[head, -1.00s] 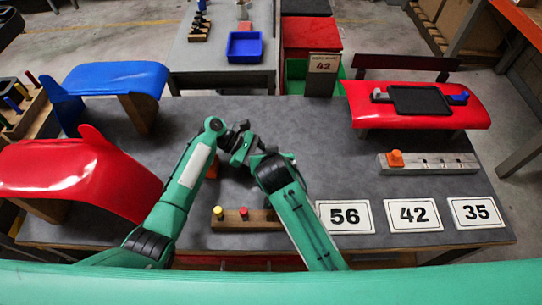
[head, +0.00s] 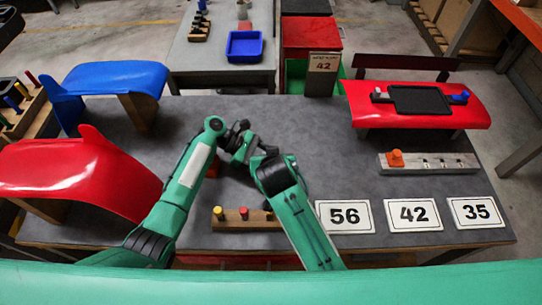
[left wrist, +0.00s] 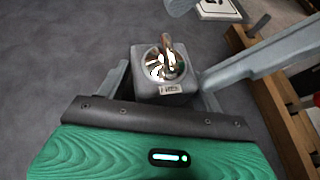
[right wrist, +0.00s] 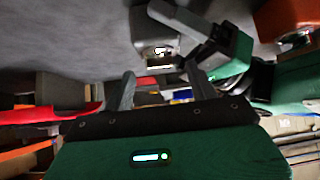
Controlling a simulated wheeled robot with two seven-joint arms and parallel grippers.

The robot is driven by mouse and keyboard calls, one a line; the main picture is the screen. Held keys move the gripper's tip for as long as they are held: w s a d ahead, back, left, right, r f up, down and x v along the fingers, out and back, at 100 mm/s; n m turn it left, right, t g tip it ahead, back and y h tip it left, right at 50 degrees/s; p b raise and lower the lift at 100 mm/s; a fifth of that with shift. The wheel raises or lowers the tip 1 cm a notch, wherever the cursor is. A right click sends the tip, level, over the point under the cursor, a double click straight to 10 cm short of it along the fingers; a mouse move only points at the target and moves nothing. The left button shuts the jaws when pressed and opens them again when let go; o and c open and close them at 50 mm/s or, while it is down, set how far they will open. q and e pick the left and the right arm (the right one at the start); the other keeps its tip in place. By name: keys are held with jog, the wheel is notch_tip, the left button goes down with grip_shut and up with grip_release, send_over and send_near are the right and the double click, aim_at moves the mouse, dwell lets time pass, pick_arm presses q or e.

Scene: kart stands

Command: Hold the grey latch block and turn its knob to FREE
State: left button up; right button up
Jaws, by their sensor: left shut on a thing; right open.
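The grey latch block (left wrist: 160,88) sits between the fingers of my left gripper (left wrist: 162,92), which is shut on it. A shiny metal knob (left wrist: 166,62) stands on its face, above a small label too small to read surely. In the right wrist view the block (right wrist: 150,32) shows ahead of my right gripper (right wrist: 160,82), whose fingers are open and empty, apart from the knob. In the head view both grippers meet above the table's middle, left (head: 236,138) and right (head: 252,150); they hide the block there.
The grey table (head: 320,150) has bare room right of the grippers. A wooden rack with coloured pegs (head: 232,225) and number cards (head: 345,216) lie along its front. Red (head: 75,170) and blue (head: 115,78) curved panels stand left. A metal rail (head: 435,165) with an orange block (head: 395,158) lies right.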

jog(key=v, duration=1)
pick_arm(q)
jog(key=o, duration=0.8)
jog(key=shift+o, duration=0.2)
